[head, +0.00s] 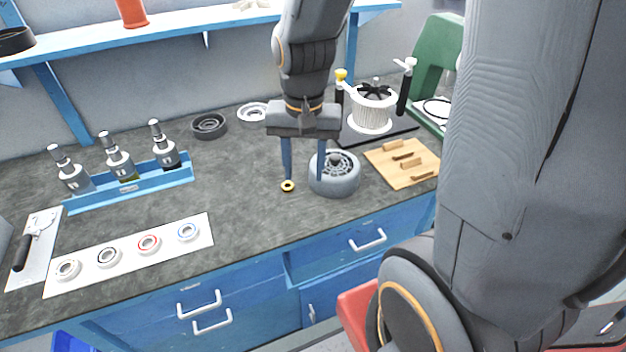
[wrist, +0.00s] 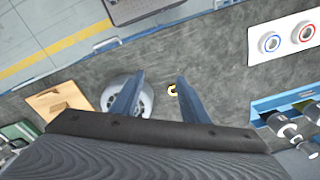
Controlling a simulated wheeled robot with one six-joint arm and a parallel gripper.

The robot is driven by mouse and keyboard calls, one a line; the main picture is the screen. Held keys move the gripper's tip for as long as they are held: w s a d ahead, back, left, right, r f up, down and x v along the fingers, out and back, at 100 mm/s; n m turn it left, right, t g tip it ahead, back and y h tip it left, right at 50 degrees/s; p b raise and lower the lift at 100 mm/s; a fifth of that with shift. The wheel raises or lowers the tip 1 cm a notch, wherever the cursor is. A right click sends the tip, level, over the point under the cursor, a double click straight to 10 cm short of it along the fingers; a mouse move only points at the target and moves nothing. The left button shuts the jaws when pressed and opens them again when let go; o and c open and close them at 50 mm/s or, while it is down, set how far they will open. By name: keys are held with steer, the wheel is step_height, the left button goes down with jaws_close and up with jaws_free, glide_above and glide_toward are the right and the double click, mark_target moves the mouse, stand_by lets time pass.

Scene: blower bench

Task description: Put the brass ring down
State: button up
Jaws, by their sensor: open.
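The brass ring (head: 288,186) is small and gold and lies flat on the dark bench top, just left of the grey round blower housing (head: 335,174). It also shows in the wrist view (wrist: 172,89), beside one finger. My gripper (head: 305,180) is open, with its two blue fingers pointing down. In the head view the left finger ends close to the ring and the right finger overlaps the housing. The wrist view also shows the housing (wrist: 145,101) by the other finger. Nothing shows between the fingers' grip; I cannot tell whether a fingertip touches the housing.
A wooden board (head: 375,155) with small blocks lies right of the housing. A white filter cylinder (head: 371,112) stands behind. A blue rack (head: 130,188) of bottles and a white strip (head: 128,256) with several rings are left. The bench between is clear.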

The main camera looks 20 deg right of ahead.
steer(key=s+n, duration=0.4)
steer(key=n, duration=0.1)
steer(key=shift+s+d+f, duration=0.2)
steer(key=shift+s+f, duration=0.1)
